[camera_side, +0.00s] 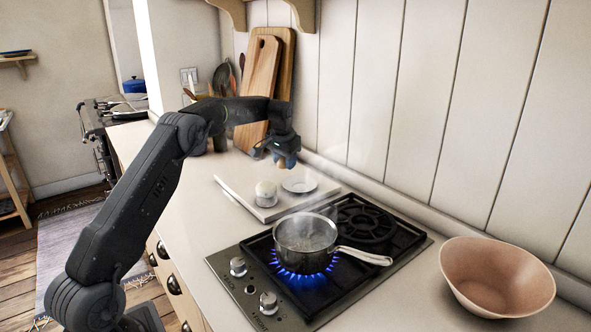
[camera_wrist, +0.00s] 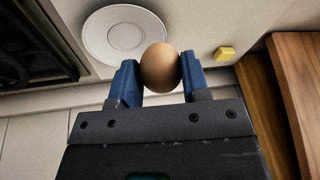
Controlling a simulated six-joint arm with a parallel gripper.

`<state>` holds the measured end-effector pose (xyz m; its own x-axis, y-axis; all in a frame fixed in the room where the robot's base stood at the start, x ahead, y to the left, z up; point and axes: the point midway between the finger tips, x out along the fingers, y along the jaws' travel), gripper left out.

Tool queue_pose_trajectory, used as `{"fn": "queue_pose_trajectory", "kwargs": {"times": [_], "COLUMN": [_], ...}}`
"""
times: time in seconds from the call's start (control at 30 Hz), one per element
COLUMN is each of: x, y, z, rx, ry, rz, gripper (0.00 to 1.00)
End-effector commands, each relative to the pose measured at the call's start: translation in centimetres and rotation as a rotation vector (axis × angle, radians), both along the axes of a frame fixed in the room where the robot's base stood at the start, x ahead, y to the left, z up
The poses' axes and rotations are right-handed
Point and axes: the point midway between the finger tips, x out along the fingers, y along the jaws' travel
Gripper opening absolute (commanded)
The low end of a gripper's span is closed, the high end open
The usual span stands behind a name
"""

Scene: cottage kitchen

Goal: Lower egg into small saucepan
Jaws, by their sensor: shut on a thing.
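A brown egg (camera_wrist: 160,67) is held between the blue fingertips of my gripper (camera_wrist: 158,82) in the wrist view. In the side view my gripper (camera_side: 285,160) is above the far part of the white board, near the wall, and the egg is hard to make out there. The small saucepan (camera_side: 305,236) stands on the lit front burner, with liquid and steam in it. Its handle points right. My gripper and the egg are apart from the pan, behind it and higher.
A white saucer (camera_side: 298,185) and a pale round-topped object (camera_side: 265,190) are on the white board (camera_side: 240,197). Wooden cutting boards (camera_side: 262,80) lean on the wall. A pinkish bowl (camera_side: 497,270) stands right of the hob (camera_side: 385,255). A small yellow block (camera_wrist: 225,53) shows in the wrist view.

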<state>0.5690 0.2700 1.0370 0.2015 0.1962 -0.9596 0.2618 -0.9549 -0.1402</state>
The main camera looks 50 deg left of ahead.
Motion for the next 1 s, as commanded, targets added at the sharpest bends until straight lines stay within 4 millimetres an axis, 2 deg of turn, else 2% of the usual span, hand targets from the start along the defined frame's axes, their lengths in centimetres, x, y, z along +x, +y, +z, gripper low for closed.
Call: {"fn": "queue_pose_trajectory", "kwargs": {"times": [0.03,0.23,0.5,0.67,1.0], "x": [-1.0,-4.1,-6.1,-6.7,-8.2], "y": [0.8,3.0,4.3,3.0,-2.8], "z": [0.8,3.0,4.6,5.4,7.5], "rx": [0.0,0.0,0.0,0.0,0.001], "ry": [-0.001,-0.002,-0.001,0.0,0.0], "rz": [0.004,0.004,0.0,-0.003,-0.004], "gripper": [0.33,0.33,0.33,0.33,0.33]}}
